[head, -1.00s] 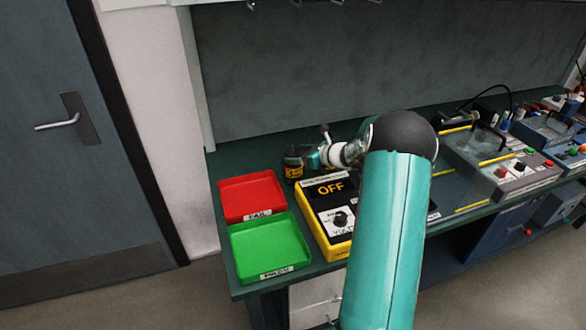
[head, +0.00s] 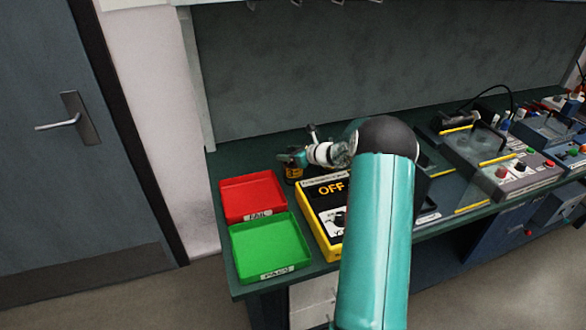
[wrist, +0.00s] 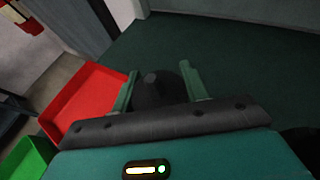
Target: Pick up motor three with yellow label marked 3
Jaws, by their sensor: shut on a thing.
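The dark motor (head: 292,174) with a yellow-orange label stands on the green bench, behind the red tray and left of the OFF box. The number on its label is too small to read. My gripper (head: 288,157) is at the motor's upper part, coming from the right. In the wrist view, the dark round body of the motor (wrist: 158,92) sits between the two green fingers of my gripper (wrist: 160,88), which is shut on it. The motor's lower part is hidden there. I cannot tell whether its base touches the bench.
A red FAIL tray (head: 252,179) and a green PASS tray (head: 236,262) lie at the bench's left end. The yellow-edged OFF box (head: 334,258) is beside them, partly behind my arm. Grey control units (head: 515,172) stand to the right. Bench behind the motor is clear.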

